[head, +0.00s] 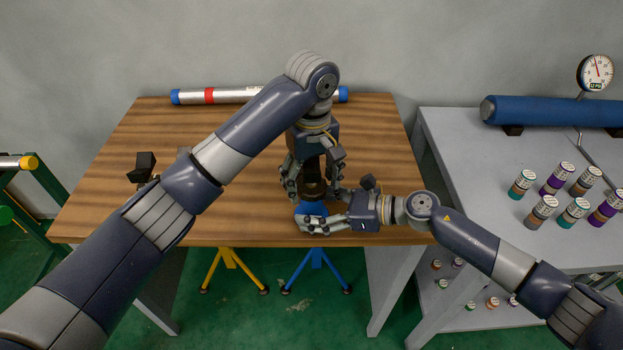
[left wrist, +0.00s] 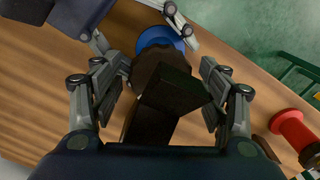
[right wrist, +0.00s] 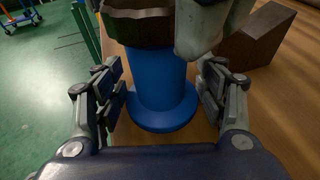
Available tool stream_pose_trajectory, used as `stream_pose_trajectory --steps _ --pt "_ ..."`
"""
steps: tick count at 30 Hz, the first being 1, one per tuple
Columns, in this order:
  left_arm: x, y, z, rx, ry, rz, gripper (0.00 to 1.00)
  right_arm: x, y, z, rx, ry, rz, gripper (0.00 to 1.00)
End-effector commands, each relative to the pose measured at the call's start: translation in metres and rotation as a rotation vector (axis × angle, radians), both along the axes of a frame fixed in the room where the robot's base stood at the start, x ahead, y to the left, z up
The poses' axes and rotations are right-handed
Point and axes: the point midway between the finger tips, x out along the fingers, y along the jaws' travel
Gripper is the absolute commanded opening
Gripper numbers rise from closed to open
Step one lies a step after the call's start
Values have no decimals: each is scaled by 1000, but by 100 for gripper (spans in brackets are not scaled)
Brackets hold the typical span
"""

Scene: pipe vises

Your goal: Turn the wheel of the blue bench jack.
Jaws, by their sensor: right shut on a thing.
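The blue bench jack stands at the table's front edge; its blue base (head: 312,208) shows below my grippers in the head view. The right wrist view shows its blue column (right wrist: 158,82) and the dark wheel (right wrist: 138,28) above. My left gripper (head: 314,190) comes down from above, with its open fingers on either side of the wheel (left wrist: 155,70) and the dark top block (left wrist: 175,90). Contact with the wheel is unclear. My right gripper (head: 305,223) comes in level from the right, shut on the blue column below the wheel.
A silver pipe (head: 235,95) with a red band lies at the table's back. A red jack (left wrist: 295,130) stands to one side in the left wrist view. A grey bench (head: 450,160) at right carries several labelled cans. My left arm hides part of the table.

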Motion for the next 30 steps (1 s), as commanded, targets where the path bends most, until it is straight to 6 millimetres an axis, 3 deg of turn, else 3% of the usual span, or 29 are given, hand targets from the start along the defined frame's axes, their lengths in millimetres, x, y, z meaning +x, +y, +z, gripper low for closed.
stream_pose_trajectory --steps 10,14,24,30 --pt "1 1 2 0 -3 1 74 0 0 0 -1 1 1 52" --pt "2 1 13 1 -6 1 74 -1 0 0 -1 1 1 52" --pt "3 1 79 2 -8 1 74 0 0 -1 -1 1 1 52" --pt "2 1 108 3 -5 1 74 0 0 -1 -1 1 1 52"
